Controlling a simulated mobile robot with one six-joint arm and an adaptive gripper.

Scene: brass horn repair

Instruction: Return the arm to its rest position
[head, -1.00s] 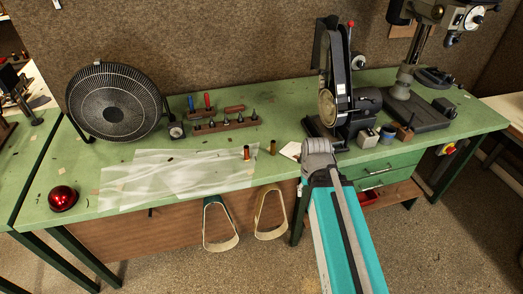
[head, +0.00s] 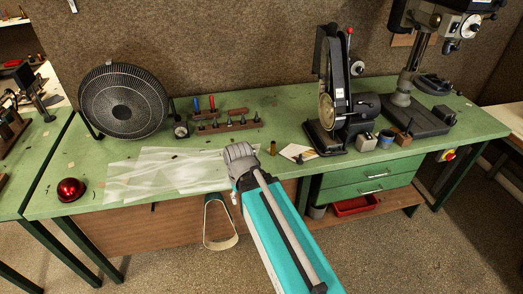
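My arm, teal with a grey rounded joint at its far end, reaches up from the bottom of the head view to the front edge of the green workbench (head: 285,112). My gripper does not show; no fingers can be seen beyond or beside the grey joint. Whether it holds anything cannot be told.
On the bench are a black fan (head: 123,102), a tool rack (head: 226,125), clear sheets (head: 150,172), a red dome (head: 70,189), a small brass cylinder (head: 273,148), a belt sander (head: 330,95) and a drill press (head: 408,85). A belt loop (head: 218,222) hangs in front.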

